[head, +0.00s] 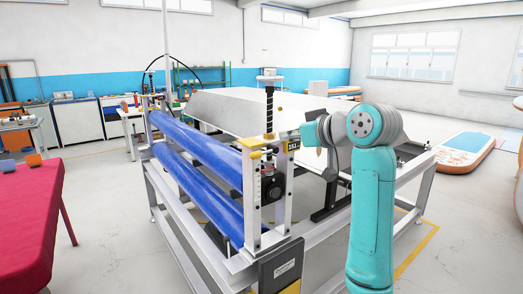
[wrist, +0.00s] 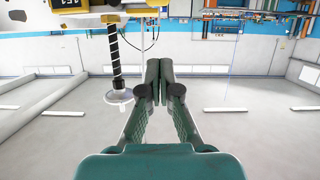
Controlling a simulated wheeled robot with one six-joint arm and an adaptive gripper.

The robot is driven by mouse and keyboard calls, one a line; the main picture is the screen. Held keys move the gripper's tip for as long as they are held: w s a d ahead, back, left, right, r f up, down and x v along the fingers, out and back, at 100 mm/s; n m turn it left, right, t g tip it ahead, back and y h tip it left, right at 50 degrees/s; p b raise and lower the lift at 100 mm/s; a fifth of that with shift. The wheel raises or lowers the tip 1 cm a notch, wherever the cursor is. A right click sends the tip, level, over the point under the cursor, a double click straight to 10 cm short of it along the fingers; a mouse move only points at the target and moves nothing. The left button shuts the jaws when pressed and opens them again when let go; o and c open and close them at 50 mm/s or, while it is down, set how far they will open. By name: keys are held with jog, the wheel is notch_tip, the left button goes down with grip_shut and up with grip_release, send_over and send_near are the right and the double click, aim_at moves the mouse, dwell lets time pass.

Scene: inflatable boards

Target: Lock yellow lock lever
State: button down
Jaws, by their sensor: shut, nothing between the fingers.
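A roller machine (head: 290,182) with two blue rollers (head: 195,140) stands in the middle of the head view. In the wrist view, which looks upside down, yellow-marked parts (wrist: 62,4) show at the top edge. My gripper (wrist: 158,66) is shut and empty, its fingers together. In the head view my arm end is beside the right side of the post top, its fingertips hard to make out.
A black threaded screw (head: 269,108) with a handwheel stands above the post; it also shows left of my fingers in the wrist view (wrist: 116,50). A grey machine bed (head: 240,108) lies behind. A red-covered table (head: 30,215) is at left, an inflatable board (head: 465,153) at right.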

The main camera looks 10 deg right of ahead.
jog(key=shift+w, duration=0.1)
jog(key=f+x, duration=0.3)
jog(key=x, duration=0.9)
jog(key=shift+f, duration=0.1)
dwell(0.5)
jog(key=shift+a+f+n, duration=0.1)
jog(key=shift+f+n, duration=0.1)
jog(key=shift+n, duration=0.2)
